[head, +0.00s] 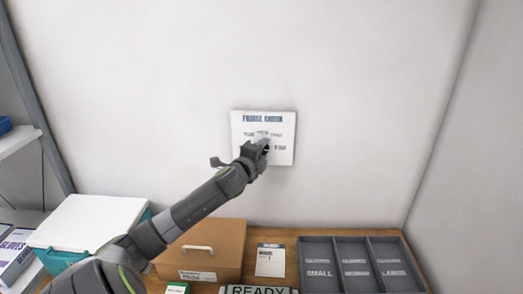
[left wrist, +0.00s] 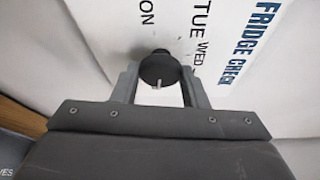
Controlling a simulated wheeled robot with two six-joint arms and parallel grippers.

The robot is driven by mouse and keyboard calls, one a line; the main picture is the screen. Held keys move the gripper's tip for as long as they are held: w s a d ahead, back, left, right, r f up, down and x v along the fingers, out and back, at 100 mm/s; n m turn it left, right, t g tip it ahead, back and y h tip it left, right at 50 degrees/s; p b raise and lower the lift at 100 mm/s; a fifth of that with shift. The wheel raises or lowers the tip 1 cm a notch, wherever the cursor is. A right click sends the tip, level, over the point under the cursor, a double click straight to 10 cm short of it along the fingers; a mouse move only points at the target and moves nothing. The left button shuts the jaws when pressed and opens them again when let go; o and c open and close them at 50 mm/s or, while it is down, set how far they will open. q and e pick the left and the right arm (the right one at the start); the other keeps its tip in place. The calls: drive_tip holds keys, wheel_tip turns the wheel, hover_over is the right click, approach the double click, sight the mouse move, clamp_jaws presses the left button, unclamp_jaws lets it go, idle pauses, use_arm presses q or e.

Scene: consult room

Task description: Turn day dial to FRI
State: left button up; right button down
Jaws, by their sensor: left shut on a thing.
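A white panel titled FRIDGE CHECK (head: 284,119) is on the wall, with day names printed around its middle. The panel there (left wrist: 225,50) looks turned, with TUE and WED legible. My left gripper (head: 264,146) is at the panel and shut on the dial, one finger on each side. It hides much of the dial in the head view. My right gripper is not in view.
Below the wall is a wooden counter (head: 292,240) with a brown box (head: 215,243), a paper card (head: 270,260), a READY sign (head: 258,290) and a grey tray (head: 356,239) with compartments. A white-lidded teal box (head: 90,222) stands at left. The wall around the panel is bare.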

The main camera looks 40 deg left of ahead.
use_arm(q)
drive_tip(key=shift+m, duration=0.3)
idle(0.4)
drive_tip(key=o, duration=0.9)
drive_tip(key=shift+s, duration=0.1)
drive_tip(key=b+v, duration=0.1)
drive_tip(key=v, duration=0.7)
drive_tip(key=b+v, duration=0.1)
drive_tip(key=v, duration=0.8)
drive_tip(key=shift+s+r+b, duration=0.1)
drive_tip(key=shift+r+b, duration=0.15)
drive_tip(key=shift+b, duration=0.1)
